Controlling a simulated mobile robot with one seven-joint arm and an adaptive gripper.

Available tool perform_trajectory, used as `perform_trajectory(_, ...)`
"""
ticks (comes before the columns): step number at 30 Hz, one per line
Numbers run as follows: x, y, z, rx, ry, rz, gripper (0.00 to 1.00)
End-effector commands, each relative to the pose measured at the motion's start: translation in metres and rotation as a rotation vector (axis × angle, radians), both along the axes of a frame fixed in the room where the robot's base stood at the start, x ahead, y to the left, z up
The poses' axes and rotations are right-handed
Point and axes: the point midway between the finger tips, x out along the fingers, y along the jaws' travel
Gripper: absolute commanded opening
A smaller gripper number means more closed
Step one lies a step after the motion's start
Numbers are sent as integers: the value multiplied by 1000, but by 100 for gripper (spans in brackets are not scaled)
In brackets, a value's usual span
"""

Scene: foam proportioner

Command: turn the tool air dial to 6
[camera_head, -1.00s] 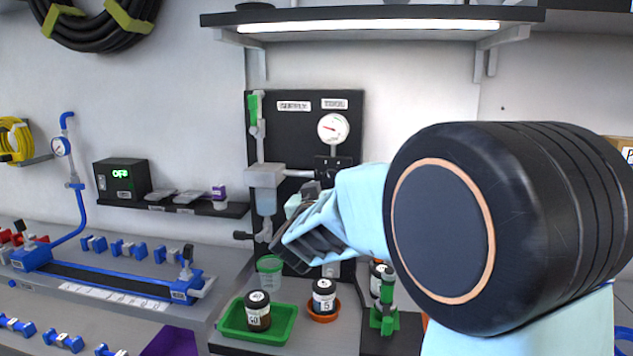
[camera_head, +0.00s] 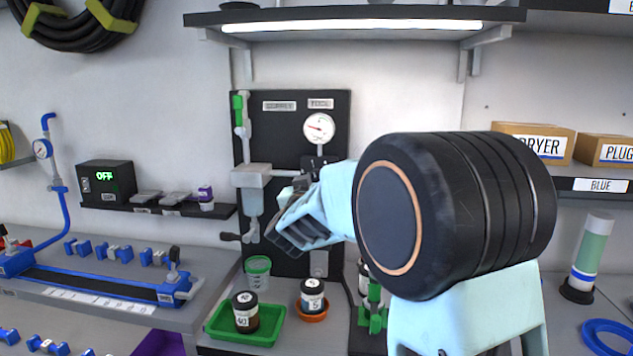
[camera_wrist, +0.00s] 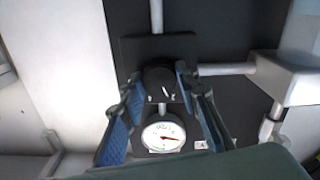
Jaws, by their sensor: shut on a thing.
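The tool air dial is a black round knob (camera_wrist: 158,80) on a dark mount, seen in the wrist view between my fingers. A round white gauge (camera_wrist: 163,136) with a red needle sits next to it; its numbers are too small to read. In the head view the gauge (camera_head: 319,128) is below the right-hand label on the black panel (camera_head: 290,130), and my gripper hides the knob. My gripper (camera_wrist: 160,76), with blue-padded fingers on either side of the knob, is shut on it. In the head view my gripper (camera_head: 300,190) is at the panel.
A grey-white filter unit (camera_head: 250,178) and pipe stand left of my gripper. Below are a clear cup (camera_head: 258,272), a green tray (camera_head: 268,336) with a dark jar, and another jar (camera_head: 312,295) on an orange dish. A lit shelf (camera_head: 350,18) hangs above.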

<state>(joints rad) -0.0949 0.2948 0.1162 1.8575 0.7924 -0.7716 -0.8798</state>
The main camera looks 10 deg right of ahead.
Motion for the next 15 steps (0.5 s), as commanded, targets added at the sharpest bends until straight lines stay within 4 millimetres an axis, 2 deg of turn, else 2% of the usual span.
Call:
perform_trajectory(8,0,0,-1,16,-5,-1,5)
perform_trajectory(15,0,0,-3,113,-37,-1,5)
